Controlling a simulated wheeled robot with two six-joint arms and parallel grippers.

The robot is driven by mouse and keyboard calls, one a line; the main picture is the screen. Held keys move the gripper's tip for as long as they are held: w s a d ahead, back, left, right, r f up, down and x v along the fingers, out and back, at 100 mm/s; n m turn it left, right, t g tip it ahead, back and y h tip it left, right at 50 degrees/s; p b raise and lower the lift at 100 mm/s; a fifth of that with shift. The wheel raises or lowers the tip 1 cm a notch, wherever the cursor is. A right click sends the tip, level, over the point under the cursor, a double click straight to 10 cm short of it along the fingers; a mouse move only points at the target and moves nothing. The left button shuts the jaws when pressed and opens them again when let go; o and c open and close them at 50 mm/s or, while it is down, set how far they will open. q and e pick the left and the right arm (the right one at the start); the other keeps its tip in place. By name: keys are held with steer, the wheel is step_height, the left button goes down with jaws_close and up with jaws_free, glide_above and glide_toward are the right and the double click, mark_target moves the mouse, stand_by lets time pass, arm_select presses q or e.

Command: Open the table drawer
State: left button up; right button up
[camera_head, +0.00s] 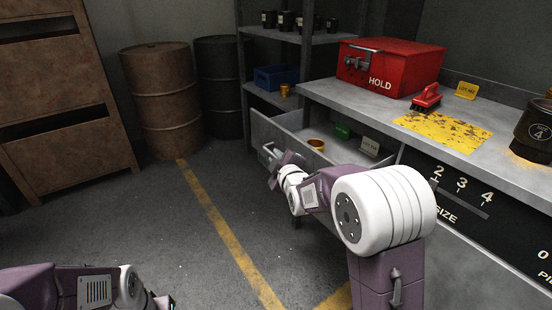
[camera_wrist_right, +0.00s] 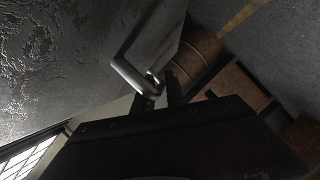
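The table drawer (camera_head: 272,133) stands pulled out from under the grey workbench, and its inside shows. A brass ring (camera_head: 316,145), a green block (camera_head: 342,132) and a small white tag (camera_head: 370,146) lie in it. My right gripper (camera_head: 272,158) is at the drawer's front, at the grey handle. In the right wrist view, the handle (camera_wrist_right: 130,75) runs in between the dark fingers (camera_wrist_right: 160,95), which look closed around it. The fingers hide part of the handle. My left gripper (camera_head: 163,301) is low at the left, far from the drawer, cut by the frame edge.
Barrels (camera_head: 162,100) and a rusty cabinet (camera_head: 60,90) stand at the back left. The floor in front is clear.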

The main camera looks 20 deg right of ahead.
steer(key=shift+o, duration=0.8)
steer(key=shift+s+r, duration=0.15)
steer(key=shift+s, duration=0.05)
steer(key=p+v, duration=0.2)
steer(key=v, duration=0.6)
steer(key=shift+s+p, duration=0.3)
steer(key=shift+s, duration=0.05)
